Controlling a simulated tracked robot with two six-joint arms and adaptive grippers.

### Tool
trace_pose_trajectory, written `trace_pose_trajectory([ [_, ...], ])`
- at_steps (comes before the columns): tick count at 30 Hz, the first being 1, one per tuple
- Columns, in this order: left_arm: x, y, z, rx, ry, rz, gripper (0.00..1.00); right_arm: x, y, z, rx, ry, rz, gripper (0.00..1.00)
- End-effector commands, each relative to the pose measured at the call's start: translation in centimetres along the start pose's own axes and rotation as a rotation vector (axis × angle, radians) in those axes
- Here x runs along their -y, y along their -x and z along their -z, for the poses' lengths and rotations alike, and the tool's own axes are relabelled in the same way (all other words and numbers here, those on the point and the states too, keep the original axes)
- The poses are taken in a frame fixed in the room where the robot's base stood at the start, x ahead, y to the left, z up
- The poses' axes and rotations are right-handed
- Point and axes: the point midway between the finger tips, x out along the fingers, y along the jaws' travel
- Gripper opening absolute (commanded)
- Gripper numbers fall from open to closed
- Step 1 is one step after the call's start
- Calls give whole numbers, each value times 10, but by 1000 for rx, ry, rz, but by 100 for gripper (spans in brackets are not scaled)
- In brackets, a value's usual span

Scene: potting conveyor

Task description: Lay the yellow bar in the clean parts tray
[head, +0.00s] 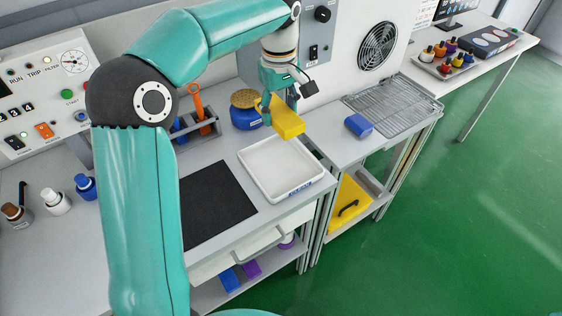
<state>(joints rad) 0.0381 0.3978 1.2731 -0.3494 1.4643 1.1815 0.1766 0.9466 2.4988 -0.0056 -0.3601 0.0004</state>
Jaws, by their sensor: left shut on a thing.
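My left gripper (279,104) is shut on the yellow bar (287,122) and holds it above the back right part of the white tray. The bar looks raised clear of the tray, tilted slightly in the picture. The clean parts tray (252,184) is white, shallow and empty, with a label on its front wall. It lies on the bench beside a black mat. My right gripper does not show.
A blue jar (245,112) with a brown lid stands just left of the gripper. A grey caddy (206,132) with an orange-handled tool is further left. The black mat (217,200) is bare. A blue block (358,125) and a wire rack (395,103) lie to the right.

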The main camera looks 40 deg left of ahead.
Motion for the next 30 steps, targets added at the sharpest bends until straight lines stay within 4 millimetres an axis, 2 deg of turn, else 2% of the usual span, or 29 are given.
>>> trace_pose_trajectory([
  [1,1,-15,0,2,-1,5,16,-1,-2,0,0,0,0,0],
  [6,1,-61,0,3,-1,7,16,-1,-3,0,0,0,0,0],
  [12,0,-106,0,1,-3,4,16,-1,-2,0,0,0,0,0],
  [20,0,-129,0,0,-2,2,16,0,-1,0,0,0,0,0],
  [27,0,-160,0,1,-4,3,16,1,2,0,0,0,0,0],
  [30,0,-167,0,0,-4,0,16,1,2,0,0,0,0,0],
])
